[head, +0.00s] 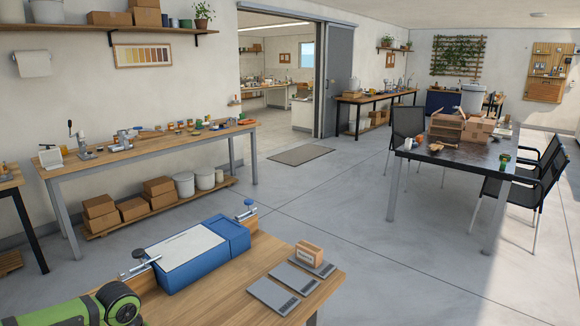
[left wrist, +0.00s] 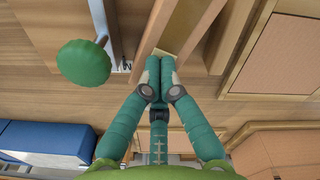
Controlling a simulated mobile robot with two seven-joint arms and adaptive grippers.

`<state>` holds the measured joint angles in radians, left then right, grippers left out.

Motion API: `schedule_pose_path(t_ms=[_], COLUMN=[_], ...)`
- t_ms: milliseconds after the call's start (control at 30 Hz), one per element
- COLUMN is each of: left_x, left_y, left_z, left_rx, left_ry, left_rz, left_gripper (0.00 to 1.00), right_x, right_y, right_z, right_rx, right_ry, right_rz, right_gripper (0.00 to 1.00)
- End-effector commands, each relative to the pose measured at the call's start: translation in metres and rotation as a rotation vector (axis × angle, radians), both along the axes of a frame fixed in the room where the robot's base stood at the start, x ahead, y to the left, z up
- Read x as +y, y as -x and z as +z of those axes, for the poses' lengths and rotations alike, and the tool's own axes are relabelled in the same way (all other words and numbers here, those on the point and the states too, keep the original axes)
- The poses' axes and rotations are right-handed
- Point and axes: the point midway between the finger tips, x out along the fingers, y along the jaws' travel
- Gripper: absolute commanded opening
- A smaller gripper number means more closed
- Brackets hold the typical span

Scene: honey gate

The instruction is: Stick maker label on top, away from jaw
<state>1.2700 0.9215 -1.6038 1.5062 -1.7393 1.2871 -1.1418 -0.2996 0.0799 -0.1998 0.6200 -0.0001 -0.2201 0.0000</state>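My left gripper (left wrist: 160,75) shows in the left wrist view with its two green fingers together at the tips. A small pale tan patch lies just beyond the tips; I cannot tell whether they touch it. In the head view only a green part of my arm shows at the bottom left, not the gripper. A small brown carton (head: 309,254) sits on a grey flat plate at the near bench's right end. A pale sheet (head: 186,251) lies on top of a blue box-shaped unit (head: 228,236) with clamps at its ends. I cannot pick out a maker label or jaw for certain.
Two more grey flat plates (head: 272,296) lie in front of the carton on the wooden bench (head: 215,300). The left wrist view has a green round knob (left wrist: 83,62), a blue object (left wrist: 45,138) and brown boxes (left wrist: 280,55). Open floor lies beyond the bench.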

Motion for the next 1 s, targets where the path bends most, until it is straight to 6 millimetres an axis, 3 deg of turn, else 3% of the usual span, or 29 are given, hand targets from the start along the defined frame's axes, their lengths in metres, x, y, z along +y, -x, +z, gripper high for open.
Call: schedule_pose_path(t_ms=[267,1000], left_x=[0.000,0.000], left_y=[0.002,0.001], left_z=[0.002,0.060], left_rx=[0.006,0.002], left_ry=[0.000,0.000], left_rz=[-0.001,0.000], left_gripper=[0.00,0.00], right_x=[0.000,0.000], right_y=[0.000,0.000], right_z=[0.003,0.040], right_rx=[0.000,0.000], right_ry=[0.000,0.000], right_rz=[0.000,0.000], right_gripper=[0.39,0.39])
